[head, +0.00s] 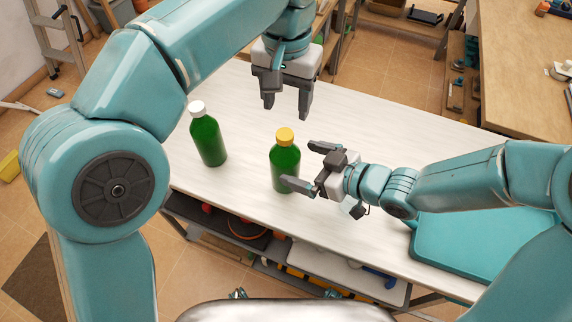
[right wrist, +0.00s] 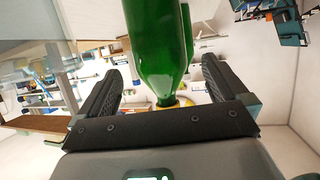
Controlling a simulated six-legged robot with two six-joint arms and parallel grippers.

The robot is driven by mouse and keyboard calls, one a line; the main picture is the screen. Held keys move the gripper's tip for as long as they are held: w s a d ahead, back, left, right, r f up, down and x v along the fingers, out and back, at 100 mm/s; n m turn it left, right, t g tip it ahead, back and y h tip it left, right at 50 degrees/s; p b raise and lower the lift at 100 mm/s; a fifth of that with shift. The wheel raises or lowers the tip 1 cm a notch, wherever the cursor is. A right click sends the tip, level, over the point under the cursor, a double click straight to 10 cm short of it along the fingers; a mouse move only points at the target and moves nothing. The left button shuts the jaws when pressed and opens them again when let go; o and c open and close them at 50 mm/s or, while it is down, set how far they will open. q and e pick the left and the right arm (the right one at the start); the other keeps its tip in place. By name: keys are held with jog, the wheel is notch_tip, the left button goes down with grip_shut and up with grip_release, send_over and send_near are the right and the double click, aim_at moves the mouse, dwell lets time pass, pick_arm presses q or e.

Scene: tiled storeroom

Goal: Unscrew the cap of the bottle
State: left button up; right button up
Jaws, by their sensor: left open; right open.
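A green bottle with a yellow cap (head: 285,164) stands upright on the white table (head: 245,95). A second green bottle with a white cap (head: 208,141) stands upright to its left. My right gripper (head: 298,164) is open at the right side of the yellow-capped bottle, one finger passing in front of its lower body. In the right wrist view a green bottle (right wrist: 155,45) appears upside down between the open fingers, its yellow cap (right wrist: 172,101) partly hidden by the gripper. My left gripper (head: 286,109) is open and empty, pointing down above the yellow cap.
A teal case or panel (head: 470,245) lies at the table's right end. A shelf with tools (head: 300,270) sits under the table's front edge. A wooden workbench (head: 520,60) stands at the back right. The table between the bottles is clear.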

aim_at(285, 158)
pick_arm(q)
jog(key=shift+w+a, duration=0.1)
jog(key=shift+a, duration=0.15)
pick_arm(e)
jog(key=x, duration=0.4)
jog(key=shift+w+a+f, duration=0.1)
jog(key=shift+w+a, duration=0.05)
jog(key=shift+a, duration=0.2)
pick_arm(q)
jog(key=shift+d, duration=0.2)
pick_arm(e)
jog(key=shift+w+a+f, duration=0.15)
jog(key=shift+w+a, duration=0.05)
jog(key=shift+w, duration=0.05)
pick_arm(q)
jog(key=shift+a, duration=0.15)
pick_arm(e)
jog(key=shift+a, duration=0.15)
